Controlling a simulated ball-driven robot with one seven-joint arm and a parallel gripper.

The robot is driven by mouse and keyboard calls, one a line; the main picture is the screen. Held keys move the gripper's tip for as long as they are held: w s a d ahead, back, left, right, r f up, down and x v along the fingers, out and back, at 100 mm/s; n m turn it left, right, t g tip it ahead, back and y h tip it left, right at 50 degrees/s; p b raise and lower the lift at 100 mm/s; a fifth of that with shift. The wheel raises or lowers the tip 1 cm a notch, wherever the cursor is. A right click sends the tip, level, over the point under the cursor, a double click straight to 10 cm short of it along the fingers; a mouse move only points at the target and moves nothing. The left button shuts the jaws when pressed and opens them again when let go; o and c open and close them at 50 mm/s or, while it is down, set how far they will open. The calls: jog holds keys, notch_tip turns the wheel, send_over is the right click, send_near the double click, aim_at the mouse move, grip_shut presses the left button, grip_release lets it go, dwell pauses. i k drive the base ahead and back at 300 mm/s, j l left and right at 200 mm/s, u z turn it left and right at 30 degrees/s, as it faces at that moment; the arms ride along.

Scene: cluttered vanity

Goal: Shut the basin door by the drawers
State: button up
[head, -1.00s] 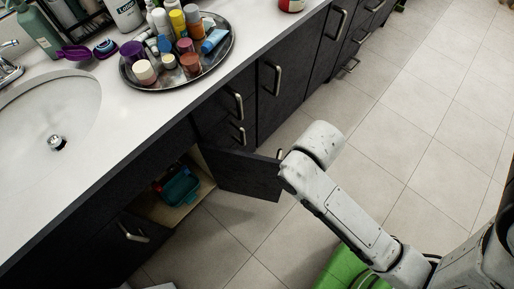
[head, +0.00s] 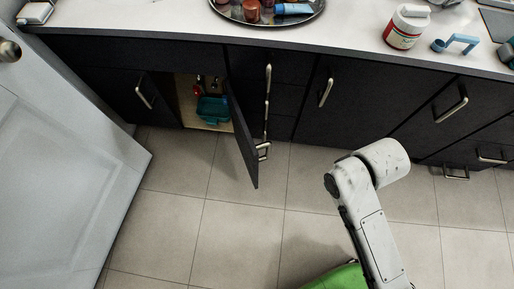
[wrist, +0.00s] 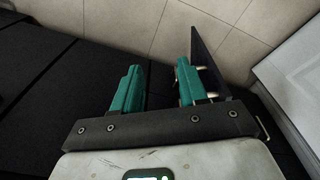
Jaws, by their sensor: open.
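The dark basin door (head: 243,135) by the drawers stands open, sticking out from the cabinet front, with its metal handle (head: 264,151) on its right-hand face. The open compartment (head: 186,92) shows to its left, with a teal container (head: 212,108) inside. The narrow drawers (head: 290,85) are just right of the door. In the head view my arm's end is right of the door and apart from it; the fingers are hidden. In the wrist view my gripper (wrist: 160,78) is open and empty, its teal fingers apart. A dark panel (wrist: 206,58), seemingly the door, shows beyond the right finger.
A white panelled door (head: 65,165) stands at the left. The counter (head: 160,20) above carries a tray (head: 300,20) of bottles and a white-and-red jar (head: 406,28). The tiled floor (head: 240,220) in front of the cabinets is clear.

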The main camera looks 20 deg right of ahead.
aim_at(251, 141)
jog(key=k+l+u, duration=0.3)
jog(key=l, duration=0.45)
jog(key=k+l+u, duration=0.3)
jog(key=k+l, duration=0.15)
jog(key=l, duration=0.2)
jog(key=k+l+u, duration=0.25)
jog(key=k+l, duration=0.2)
jog(key=i+l, duration=0.1)
jog(key=l, duration=0.2)
jog(key=i+l, duration=0.1)
jog(key=l, duration=0.2)
jog(key=i+l, duration=0.15)
jog(key=i, duration=0.25)
jog(key=i+l+z, duration=0.1)
jog(key=i, duration=0.3)
jog(key=l, duration=0.1)
